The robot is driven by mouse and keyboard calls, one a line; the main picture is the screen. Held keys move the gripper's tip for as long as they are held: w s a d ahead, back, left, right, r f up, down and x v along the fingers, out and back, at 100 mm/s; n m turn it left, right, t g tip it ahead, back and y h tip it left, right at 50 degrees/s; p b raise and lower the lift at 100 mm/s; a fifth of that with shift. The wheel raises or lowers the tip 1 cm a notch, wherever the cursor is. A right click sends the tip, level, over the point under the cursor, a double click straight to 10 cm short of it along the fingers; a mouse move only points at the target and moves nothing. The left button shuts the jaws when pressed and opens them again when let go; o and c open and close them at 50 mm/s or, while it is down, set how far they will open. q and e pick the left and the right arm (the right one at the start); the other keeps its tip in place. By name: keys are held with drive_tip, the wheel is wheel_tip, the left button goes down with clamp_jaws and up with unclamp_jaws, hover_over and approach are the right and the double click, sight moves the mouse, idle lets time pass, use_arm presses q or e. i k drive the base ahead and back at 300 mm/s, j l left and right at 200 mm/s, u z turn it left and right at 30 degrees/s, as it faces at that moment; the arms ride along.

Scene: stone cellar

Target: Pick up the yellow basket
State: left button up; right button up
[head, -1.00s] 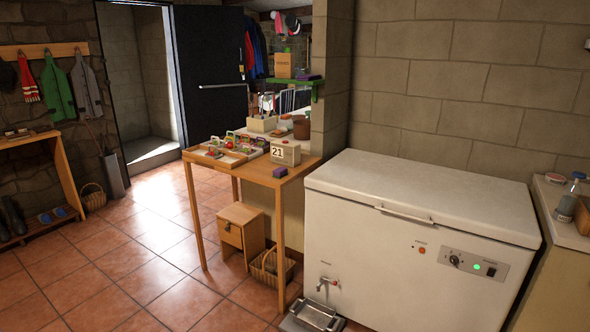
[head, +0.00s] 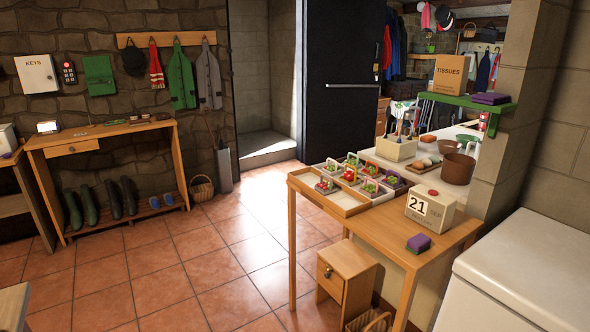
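Several small baskets with arched handles and coloured contents (head: 349,174) stand close together in and beside a wooden tray (head: 345,209) on the wooden table. They are small in the head view, and I cannot tell for certain which one is yellow. A tan wicker basket (head: 202,188) stands on the floor by the far wall. Another wicker basket (head: 370,321) is under the table, partly cut off by the picture's bottom edge. Neither of my grippers shows in the head view.
The wooden table (head: 388,230) also holds a calendar block (head: 431,208) and a purple sponge (head: 418,243). A small wooden cabinet (head: 345,277) stands below. A white chest freezer (head: 525,265) is at right. The tiled floor (head: 170,265) left of the table is clear.

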sight(349, 178)
drive_tip(key=i+j+u, duration=0.15)
drive_tip(key=i+u, duration=0.2)
drive_tip(key=i, duration=0.3)
drive_tip(key=i+u, duration=0.35)
drive_tip(key=i, duration=0.25)
